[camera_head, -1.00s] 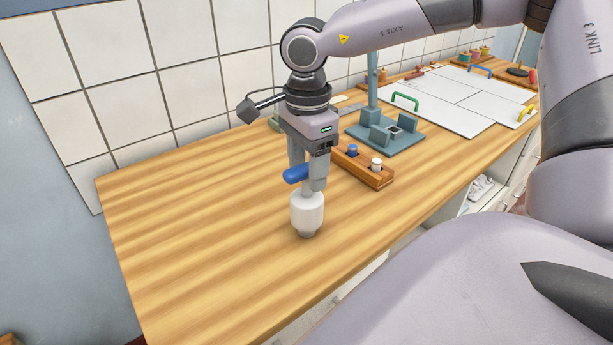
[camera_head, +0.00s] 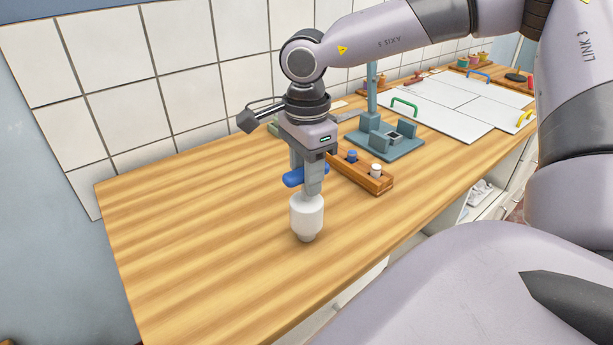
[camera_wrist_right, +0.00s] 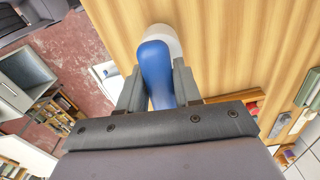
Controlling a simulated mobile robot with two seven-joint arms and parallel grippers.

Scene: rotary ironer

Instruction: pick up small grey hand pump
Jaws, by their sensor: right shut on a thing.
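The hand pump is a pale, whitish-grey cylinder (camera_head: 307,215) with a narrower foot and a blue handle (camera_head: 293,178) on top. It stands upright on, or very close above, the near part of the wooden worktop. My right gripper (camera_head: 313,190) points straight down and is shut on the pump at its top. In the right wrist view the blue handle (camera_wrist_right: 155,68) lies between the two fingers, with the pale body (camera_wrist_right: 163,35) beyond it. My left gripper is not in view.
The wooden worktop (camera_head: 190,220) is bare to the left. Right of the gripper are a wooden block with pegs (camera_head: 362,176) and a blue-grey stand (camera_head: 385,140). White panels with coloured handles (camera_head: 455,105) lie farther back. A tiled wall (camera_head: 130,80) runs behind.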

